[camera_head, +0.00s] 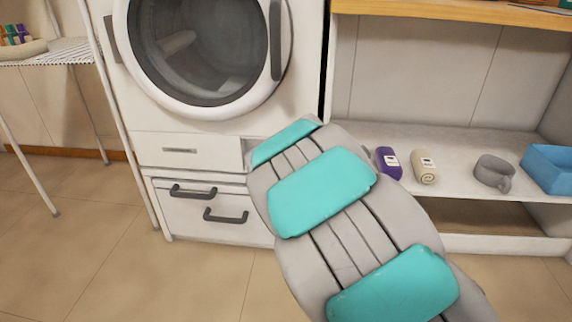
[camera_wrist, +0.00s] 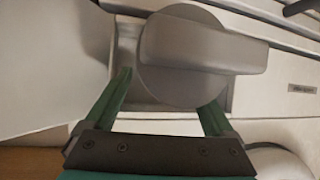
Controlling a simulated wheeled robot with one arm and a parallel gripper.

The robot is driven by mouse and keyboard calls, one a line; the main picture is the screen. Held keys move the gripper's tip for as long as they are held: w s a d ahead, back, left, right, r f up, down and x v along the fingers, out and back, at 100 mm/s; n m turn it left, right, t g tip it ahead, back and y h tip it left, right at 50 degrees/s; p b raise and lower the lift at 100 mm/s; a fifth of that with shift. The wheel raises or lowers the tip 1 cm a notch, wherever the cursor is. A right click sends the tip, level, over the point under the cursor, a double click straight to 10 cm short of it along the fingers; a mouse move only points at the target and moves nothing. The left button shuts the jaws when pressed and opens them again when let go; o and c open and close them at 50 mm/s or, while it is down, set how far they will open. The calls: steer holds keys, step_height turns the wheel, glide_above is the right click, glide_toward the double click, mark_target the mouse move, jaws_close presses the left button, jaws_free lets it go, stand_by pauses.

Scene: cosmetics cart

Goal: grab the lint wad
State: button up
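No lint wad can be made out in either view. In the wrist view, a grey round cap with a broad flat grip (camera_wrist: 182,58) sits at an opening low in the white machine's front. My gripper (camera_wrist: 168,90) has two green fingers spread apart, one toward each side of the cap's lower part. It is open, with nothing visibly clamped. Whether the fingers touch the cap cannot be told. In the head view, my arm hides the gripper and this part of the white washing machine (camera_head: 290,60).
Below the machine is a white drawer unit (camera_head: 215,230) with dark handles. To the right, a low shelf (camera_head: 460,150) holds a purple bottle (camera_head: 388,162), a beige roll (camera_head: 424,167), a grey mug (camera_head: 493,172) and a blue bin (camera_head: 550,168). A wire rack (camera_head: 60,50) stands left. Front-left floor is clear.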

jaws_close()
stand_by(0.5)
steer(key=shift+r, duration=0.15)
steer(key=shift+r+p, duration=0.35)
steer(key=shift+r, duration=0.35)
steer(key=shift+s+f+t+b, duration=0.15)
steer(key=shift+t+b, duration=0.25)
steer(key=shift+b, duration=0.65)
